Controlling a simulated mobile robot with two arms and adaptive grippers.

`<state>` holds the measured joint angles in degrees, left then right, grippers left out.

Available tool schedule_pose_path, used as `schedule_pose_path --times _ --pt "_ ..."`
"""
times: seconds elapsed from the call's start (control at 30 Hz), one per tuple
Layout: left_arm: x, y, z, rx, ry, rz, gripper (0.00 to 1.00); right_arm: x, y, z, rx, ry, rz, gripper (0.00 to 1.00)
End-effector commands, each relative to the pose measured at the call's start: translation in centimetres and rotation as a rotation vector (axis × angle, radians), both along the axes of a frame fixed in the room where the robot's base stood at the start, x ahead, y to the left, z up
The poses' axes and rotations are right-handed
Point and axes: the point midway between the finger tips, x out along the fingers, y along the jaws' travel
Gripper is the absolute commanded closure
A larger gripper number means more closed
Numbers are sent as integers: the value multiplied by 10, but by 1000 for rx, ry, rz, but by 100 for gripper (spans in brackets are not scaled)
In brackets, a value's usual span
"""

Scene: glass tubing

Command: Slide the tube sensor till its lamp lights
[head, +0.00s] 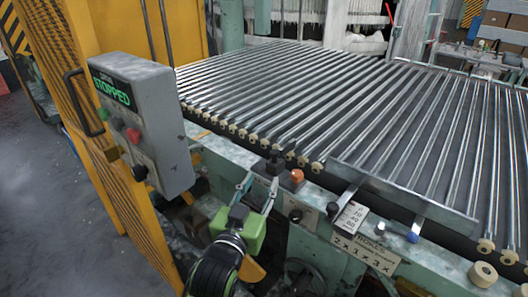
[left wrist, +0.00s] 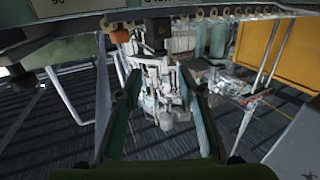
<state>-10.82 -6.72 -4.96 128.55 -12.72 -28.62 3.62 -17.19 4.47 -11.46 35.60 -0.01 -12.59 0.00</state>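A small dark block with a black knob (head: 275,163), which looks like the tube sensor, sits on the green front rail below the glass tubes. An orange cap (head: 297,175) stands just right of it; I cannot tell whether it is the lamp or whether it is lit. My left gripper (head: 260,181) is in front of the rail, close to the dark block, with its fingers apart and nothing held. In the left wrist view the open fingers (left wrist: 162,84) have the orange cap (left wrist: 122,33) and a dark part (left wrist: 158,29) beyond them, near the top. My right gripper is not seen.
Rows of glass tubes (head: 330,100) lie on the roller bed behind the rail. A grey control box (head: 150,125) reading STOPPED hangs on a yellow post at the left. A blue-knobbed lever (head: 414,232) and label plates (head: 364,247) are on the rail's right.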

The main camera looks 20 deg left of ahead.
Motion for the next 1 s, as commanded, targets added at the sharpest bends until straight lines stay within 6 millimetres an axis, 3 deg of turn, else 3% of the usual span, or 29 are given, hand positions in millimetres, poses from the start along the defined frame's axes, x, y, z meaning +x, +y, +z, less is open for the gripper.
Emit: schedule_pose_path --times 0.17,0.7,1.0 --pt "11 2 7 -1 -12 3 65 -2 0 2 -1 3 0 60" --pt "115 7 7 -2 -11 3 65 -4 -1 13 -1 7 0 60" --pt "136 7 5 -2 -11 3 65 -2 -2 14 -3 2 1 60"
